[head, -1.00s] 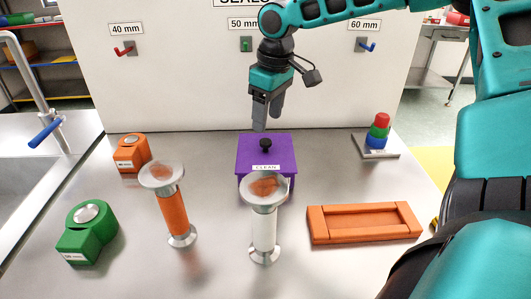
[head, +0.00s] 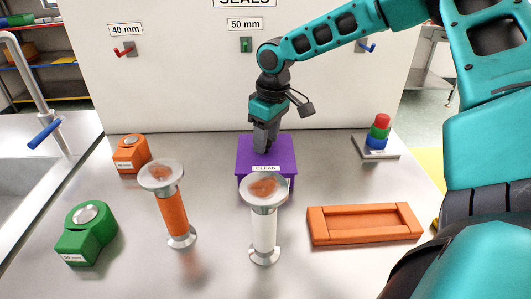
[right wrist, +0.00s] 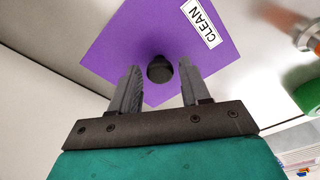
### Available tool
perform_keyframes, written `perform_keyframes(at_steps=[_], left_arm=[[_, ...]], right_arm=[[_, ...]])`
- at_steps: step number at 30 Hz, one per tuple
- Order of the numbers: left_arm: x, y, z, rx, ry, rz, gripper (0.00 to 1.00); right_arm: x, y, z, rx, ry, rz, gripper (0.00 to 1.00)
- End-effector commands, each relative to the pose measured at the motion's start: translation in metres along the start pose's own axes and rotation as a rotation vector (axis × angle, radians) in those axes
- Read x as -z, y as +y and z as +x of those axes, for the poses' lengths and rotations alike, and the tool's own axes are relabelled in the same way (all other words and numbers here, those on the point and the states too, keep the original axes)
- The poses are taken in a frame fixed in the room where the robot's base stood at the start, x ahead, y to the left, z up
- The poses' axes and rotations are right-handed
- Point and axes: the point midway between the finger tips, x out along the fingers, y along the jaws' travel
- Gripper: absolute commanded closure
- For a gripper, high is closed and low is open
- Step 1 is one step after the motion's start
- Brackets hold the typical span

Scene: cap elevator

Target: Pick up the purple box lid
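The purple box (head: 265,182) stands in the middle of the steel table with its purple lid (head: 283,150) on top and a CLEAN label at the front. The lid's black knob (right wrist: 160,69) shows in the right wrist view, between and just beyond my finger tips; in the head view my gripper hides it. My right gripper (head: 262,148) points down over the lid at the knob. Its two fingers (right wrist: 162,88) are apart on either side of the knob, with gaps showing. My left gripper is in neither view.
A clear-topped stand with a white column (head: 264,232) is close in front of the box. A similar orange-column stand (head: 172,215) is to the left. An orange tray (head: 363,238) lies to the right, and a stacked-ring holder (head: 378,148) stands behind it. A white panel (head: 200,90) rises behind.

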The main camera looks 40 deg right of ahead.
Motion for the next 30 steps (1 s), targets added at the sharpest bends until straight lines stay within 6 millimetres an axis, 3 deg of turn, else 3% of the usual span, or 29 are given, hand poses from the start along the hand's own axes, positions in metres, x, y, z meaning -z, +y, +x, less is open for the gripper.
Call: perform_keyframes(at_steps=[14, 23, 30], left_arm=[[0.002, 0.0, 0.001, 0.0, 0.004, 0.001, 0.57], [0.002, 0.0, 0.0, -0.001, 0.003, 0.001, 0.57], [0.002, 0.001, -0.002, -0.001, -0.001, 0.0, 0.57]], right_arm=[[0.0, 0.0, 0.0, 0.0, 0.0, 0.0, 0.99], [0.002, 0.0, -0.007, 0.0, 0.003, 0.0, 1.0], [0.007, 0.0, -0.052, 0.0, 0.006, 0.0, 1.0]])
